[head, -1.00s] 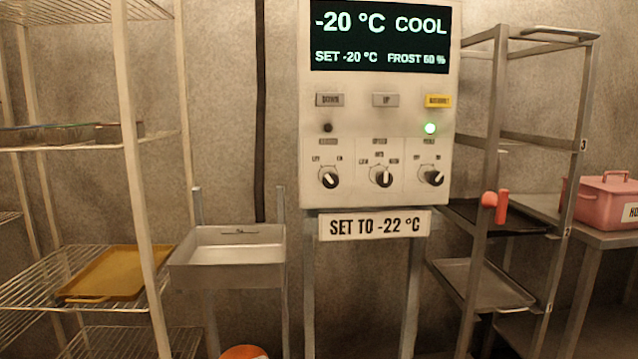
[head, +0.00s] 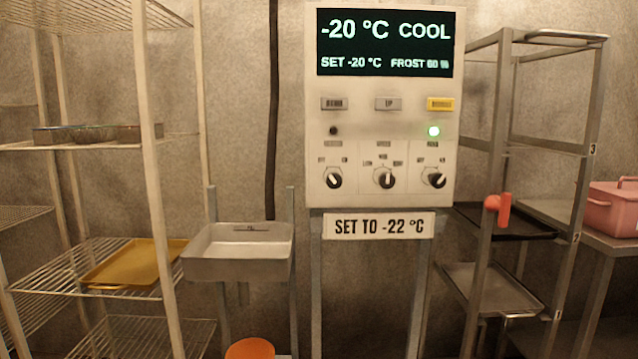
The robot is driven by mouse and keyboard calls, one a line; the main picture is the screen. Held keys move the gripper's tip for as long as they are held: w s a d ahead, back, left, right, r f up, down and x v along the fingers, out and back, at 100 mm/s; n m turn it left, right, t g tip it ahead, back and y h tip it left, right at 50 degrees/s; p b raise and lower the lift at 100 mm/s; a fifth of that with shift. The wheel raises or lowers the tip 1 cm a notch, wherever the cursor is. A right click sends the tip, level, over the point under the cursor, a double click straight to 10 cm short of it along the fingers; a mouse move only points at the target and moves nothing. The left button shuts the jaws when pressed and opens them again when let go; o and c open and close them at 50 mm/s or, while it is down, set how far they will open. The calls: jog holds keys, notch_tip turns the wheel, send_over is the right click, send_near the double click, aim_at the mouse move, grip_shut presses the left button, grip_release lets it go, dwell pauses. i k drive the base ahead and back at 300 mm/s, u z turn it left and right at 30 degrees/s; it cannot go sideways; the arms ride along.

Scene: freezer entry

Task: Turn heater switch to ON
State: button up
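A white control panel (head: 380,110) stands in the middle of the head view. Its screen (head: 386,42) reads -20 °C, COOL, SET -20 °C and a frost value. Low on the panel is a row of three black rotary knobs: a left knob (head: 334,180), a middle knob (head: 384,180) and a right knob (head: 434,180). Their small labels are too blurred to read, so I cannot tell which is the heater switch. The left knob's white mark slants from upper left to lower right. The middle mark is upright; the right one tilts rightward. My gripper is not in view.
A sign (head: 378,226) below reads SET TO -22 °C. A metal basin (head: 238,266) stands left of the panel, and a wire shelf (head: 152,180) further left.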

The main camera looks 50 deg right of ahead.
aim_at(334, 181)
jog(key=u, duration=0.15)
jog(key=k, duration=1.1)
jog(key=z, duration=1.1)
jog(key=i, duration=0.5)
